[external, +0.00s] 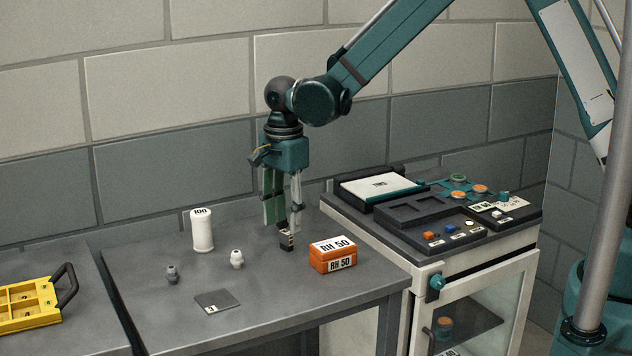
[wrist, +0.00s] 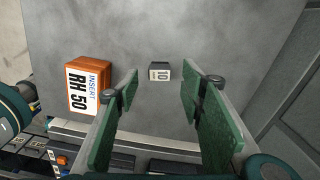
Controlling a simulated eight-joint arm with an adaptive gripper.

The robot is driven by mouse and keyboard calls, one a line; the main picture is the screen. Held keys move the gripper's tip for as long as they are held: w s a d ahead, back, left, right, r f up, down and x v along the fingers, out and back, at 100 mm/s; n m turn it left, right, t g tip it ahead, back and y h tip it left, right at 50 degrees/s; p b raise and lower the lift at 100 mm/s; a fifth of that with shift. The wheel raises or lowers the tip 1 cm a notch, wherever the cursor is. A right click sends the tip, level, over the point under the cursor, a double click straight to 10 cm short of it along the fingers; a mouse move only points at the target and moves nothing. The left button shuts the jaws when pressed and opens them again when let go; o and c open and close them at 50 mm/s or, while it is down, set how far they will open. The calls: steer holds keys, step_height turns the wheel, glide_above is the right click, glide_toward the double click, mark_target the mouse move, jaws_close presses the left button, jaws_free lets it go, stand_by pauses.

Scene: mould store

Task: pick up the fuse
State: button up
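A small dark block with a white label reading 10 (wrist: 159,73) rests on the grey table; I take it to be the fuse, though the frames do not confirm this. In the external view the block (external: 287,241) shows just under my fingertips. My gripper (external: 284,214) points down with its fingers apart and nothing between them. In the wrist view my gripper (wrist: 162,88) has its green pads to the left and right of the block, with clear gaps. Whether the fingertips reach down to its height I cannot tell.
An orange RH 50 box (external: 333,256) stands close by, right of the block. A white cylinder marked 100 (external: 202,231), a white piece (external: 237,259), a grey piece (external: 172,274) and a flat grey plate (external: 216,301) are to the left. A cabinet with trays (external: 410,257) adjoins on the right.

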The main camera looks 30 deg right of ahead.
mark_target(286, 232)
steer(key=shift+d+f, duration=0.1)
steer(key=shift+f, duration=2.1)
steer(key=c, duration=1)
